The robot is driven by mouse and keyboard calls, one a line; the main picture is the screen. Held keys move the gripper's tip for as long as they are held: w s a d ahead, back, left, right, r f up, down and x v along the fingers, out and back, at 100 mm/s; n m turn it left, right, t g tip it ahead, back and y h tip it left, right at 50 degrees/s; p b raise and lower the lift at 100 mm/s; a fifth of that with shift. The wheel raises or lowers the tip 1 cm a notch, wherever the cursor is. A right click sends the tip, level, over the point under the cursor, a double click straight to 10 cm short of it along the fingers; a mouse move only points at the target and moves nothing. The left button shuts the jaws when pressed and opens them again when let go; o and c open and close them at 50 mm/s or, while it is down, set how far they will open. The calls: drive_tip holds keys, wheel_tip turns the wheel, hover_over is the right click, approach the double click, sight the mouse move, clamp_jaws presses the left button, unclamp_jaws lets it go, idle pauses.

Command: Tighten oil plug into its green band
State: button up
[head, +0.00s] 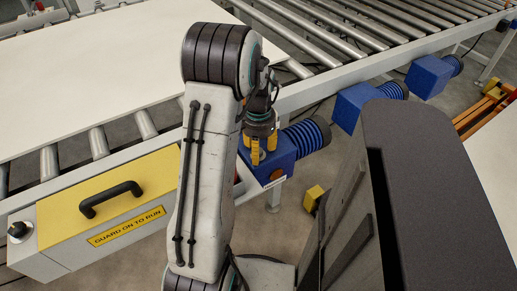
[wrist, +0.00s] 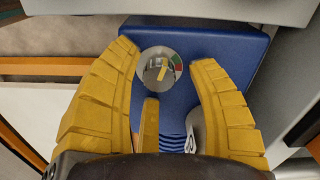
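The oil plug (wrist: 162,72) is a round silvery disc with a yellow bar on its face, on top of a blue gearbox housing (wrist: 215,45). The bar tilts up and slightly right. A small green band (wrist: 178,58) shows at the disc's upper right, with red just below it. The bar does not point at the green. My gripper (wrist: 166,62) has its yellow fingers spread on both sides of the plug, with a third finger below. A gap shows at the right finger; contact on the left cannot be told. In the head view, my gripper (head: 262,152) hangs over the blue housing (head: 277,165), hiding the plug.
A ribbed blue motor (head: 306,137) adjoins the housing. The conveyor frame (head: 330,82) runs close behind my gripper. A yellow guard with a black handle (head: 110,198) is at left. More blue motor units (head: 362,103) stand at right.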

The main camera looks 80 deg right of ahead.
wheel_tip(320, 180, up, 12)
idle(0.9)
